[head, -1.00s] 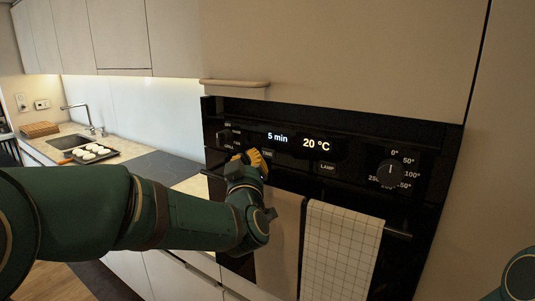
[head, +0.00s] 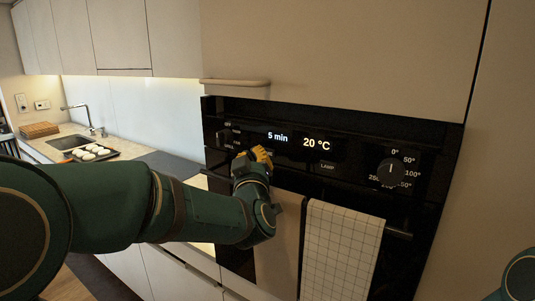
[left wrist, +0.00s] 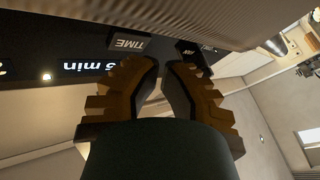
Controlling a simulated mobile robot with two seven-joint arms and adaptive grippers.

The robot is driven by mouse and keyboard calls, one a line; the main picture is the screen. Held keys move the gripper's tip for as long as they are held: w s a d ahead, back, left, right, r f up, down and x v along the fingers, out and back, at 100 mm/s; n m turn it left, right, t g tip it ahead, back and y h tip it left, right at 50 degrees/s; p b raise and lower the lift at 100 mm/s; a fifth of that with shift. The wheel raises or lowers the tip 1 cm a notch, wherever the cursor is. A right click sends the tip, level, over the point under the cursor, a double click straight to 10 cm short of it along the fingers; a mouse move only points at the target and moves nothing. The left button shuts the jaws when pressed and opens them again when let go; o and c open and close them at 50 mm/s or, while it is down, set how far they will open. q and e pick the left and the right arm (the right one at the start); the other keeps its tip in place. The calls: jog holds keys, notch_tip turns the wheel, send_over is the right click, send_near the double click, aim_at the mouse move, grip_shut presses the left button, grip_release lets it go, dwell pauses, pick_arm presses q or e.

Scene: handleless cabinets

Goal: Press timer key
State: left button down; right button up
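The oven's control panel (head: 345,150) is black, with lit displays reading "5 min" (head: 277,137) and "20 °C" (head: 316,142). In the left wrist view, a dark key marked TIME (left wrist: 128,44) sits just beyond the left fingertip. In the head view the gripper hides that key. My left gripper (head: 261,155), with orange-yellow fingers, is at the panel below the "5 min" display. In the left wrist view my left gripper (left wrist: 161,68) has a narrow gap between its fingers and nothing held. I cannot tell whether it touches the key. My right gripper is out of view.
A LAMP key (head: 327,167) and a round temperature knob (head: 391,172) are to the right. A checked towel (head: 340,250) hangs from the oven handle (head: 398,234).

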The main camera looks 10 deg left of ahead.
pick_arm(q)
jog(key=shift+w, duration=0.2)
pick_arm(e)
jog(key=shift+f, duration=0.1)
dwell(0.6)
pick_arm(q)
jog(key=shift+r, duration=0.3)
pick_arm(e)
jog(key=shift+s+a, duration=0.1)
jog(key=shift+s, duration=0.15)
pick_arm(q)
jog(key=shift+d+r+b, duration=0.1)
jog(key=shift+d+b, duration=0.1)
jog(key=shift+b, duration=0.15)
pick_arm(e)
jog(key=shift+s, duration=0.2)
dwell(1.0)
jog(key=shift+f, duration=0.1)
pick_arm(q)
jog(key=shift+f+b, duration=0.45)
jog(key=shift+b, duration=0.05)
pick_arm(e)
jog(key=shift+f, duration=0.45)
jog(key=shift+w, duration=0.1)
